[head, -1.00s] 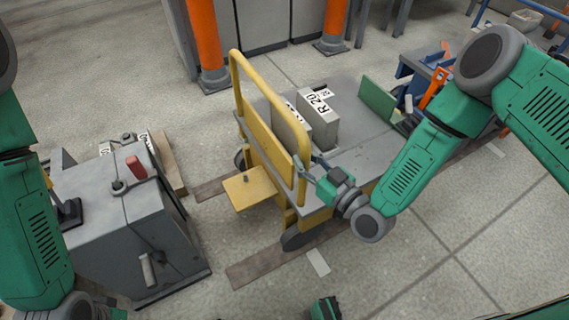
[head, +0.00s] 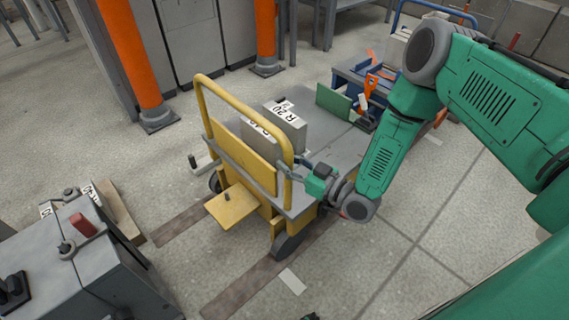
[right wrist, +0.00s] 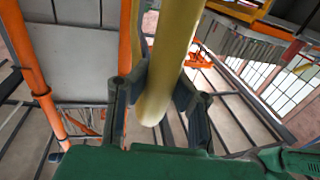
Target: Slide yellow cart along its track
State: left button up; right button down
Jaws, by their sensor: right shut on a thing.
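The yellow cart (head: 240,160) stands upright, its wheels over brown track strips (head: 240,285) on the floor. It has a tall yellow push-bar frame, a small yellow shelf on the near side and a grey deck (head: 310,190). My right gripper (head: 290,170) is shut on the right upright of the push bar. In the right wrist view the yellow bar (right wrist: 167,60) runs between the two dark fingers. Grey marked blocks (head: 286,122) stand on the deck behind the frame.
A grey box with a red handle (head: 84,224) stands at lower left. Orange columns (head: 130,50) rise behind the cart. A green plate (head: 334,102) and blue racks (head: 350,80) are beyond the deck. The floor at right is clear.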

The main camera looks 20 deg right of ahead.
jog(key=shift+s+d+f, duration=0.1)
jog(key=shift+s, duration=0.05)
jog(key=c, duration=1.3)
grip_release()
jog(key=shift+c, duration=0.2)
jog(key=shift+d, duration=0.1)
jog(key=v, duration=1.2)
